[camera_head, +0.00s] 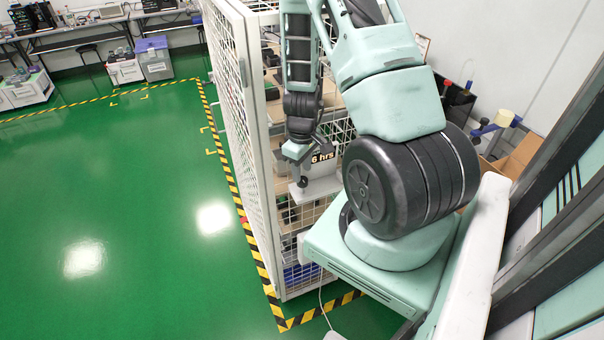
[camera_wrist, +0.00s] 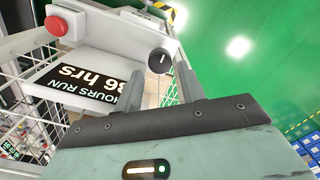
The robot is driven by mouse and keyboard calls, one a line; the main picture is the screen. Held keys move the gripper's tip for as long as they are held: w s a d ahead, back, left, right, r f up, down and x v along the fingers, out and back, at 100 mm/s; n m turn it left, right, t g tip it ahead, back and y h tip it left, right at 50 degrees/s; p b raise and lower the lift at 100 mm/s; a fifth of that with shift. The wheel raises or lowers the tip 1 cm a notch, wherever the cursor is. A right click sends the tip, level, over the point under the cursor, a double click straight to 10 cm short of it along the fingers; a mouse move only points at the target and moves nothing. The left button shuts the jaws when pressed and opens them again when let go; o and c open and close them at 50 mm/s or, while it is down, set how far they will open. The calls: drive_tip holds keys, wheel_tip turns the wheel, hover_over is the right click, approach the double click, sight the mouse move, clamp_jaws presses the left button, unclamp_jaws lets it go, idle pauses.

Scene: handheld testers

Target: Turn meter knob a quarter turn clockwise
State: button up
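The meter is a pale grey box with a black label reading "HOURS RUN" and "36 hrs" (camera_wrist: 85,84), partly cut off by my gripper. Its round black knob (camera_wrist: 160,62) has a short white pointer line, near upright in the wrist view. In the head view the meter (camera_head: 322,186) stands at the cage, with the knob (camera_head: 303,182) on its near face. My gripper (camera_wrist: 160,74) is open, one finger to each side of the knob's line. The knob shows just beyond the fingertips; I cannot tell whether they touch it. In the head view my gripper (camera_head: 299,166) is just above the knob.
White wire mesh cage panels (camera_head: 232,85) stand around the meter. Shelves with boxes are behind. Green floor (camera_head: 120,200) to the left is open, edged by yellow-black tape.

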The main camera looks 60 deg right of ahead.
sight(302, 179)
drive_tip(key=shift+f+p, duration=0.3)
drive_tip(key=shift+f, duration=1.25)
drive_tip(key=c, duration=0.7)
